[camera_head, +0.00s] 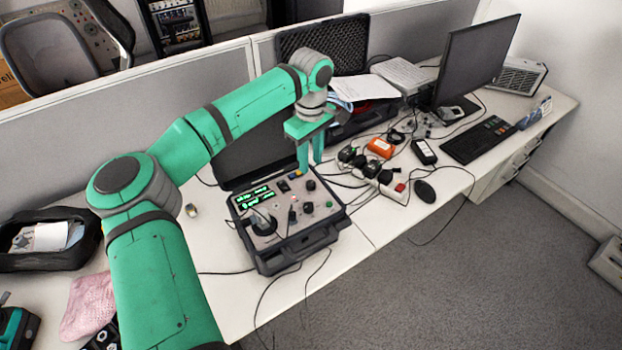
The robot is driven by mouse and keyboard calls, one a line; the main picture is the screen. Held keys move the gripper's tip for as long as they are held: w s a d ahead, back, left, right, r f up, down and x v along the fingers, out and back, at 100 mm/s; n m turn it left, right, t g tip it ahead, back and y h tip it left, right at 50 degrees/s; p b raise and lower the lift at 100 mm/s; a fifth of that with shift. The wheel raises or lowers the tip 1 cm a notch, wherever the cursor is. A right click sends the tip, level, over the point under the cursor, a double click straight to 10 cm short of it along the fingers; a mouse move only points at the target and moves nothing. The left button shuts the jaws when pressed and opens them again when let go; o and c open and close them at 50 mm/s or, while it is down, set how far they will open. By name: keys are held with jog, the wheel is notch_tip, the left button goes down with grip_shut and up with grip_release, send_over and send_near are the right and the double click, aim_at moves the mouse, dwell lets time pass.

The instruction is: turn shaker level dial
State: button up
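The shaker (317,239) is a dark open case with a grey control panel, lying on the white desk. Its panel has green lit displays (254,197) at the left and several small knobs. A dark knob (310,185) sits near the panel's upper right edge, and another (308,207) sits lower. I cannot tell which one is the level dial. My green gripper (311,166) points down above the far right part of the panel. A gap shows between its two fingers, with nothing held. The fingertips look close above the upper right knob; contact cannot be made out.
The case's raised lid (235,160) stands behind the panel, close to my arm. To the right are a power strip (385,184) with plugs, an orange box (380,148), cables, a mouse (425,191) and a keyboard (478,140). A black bag (50,262) lies at the left.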

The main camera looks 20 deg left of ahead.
aim_at(311, 183)
notch_tip(311, 183, down, 8)
jog(key=shift+f, duration=0.15)
jog(key=shift+c, duration=0.4)
jog(key=c, duration=0.7)
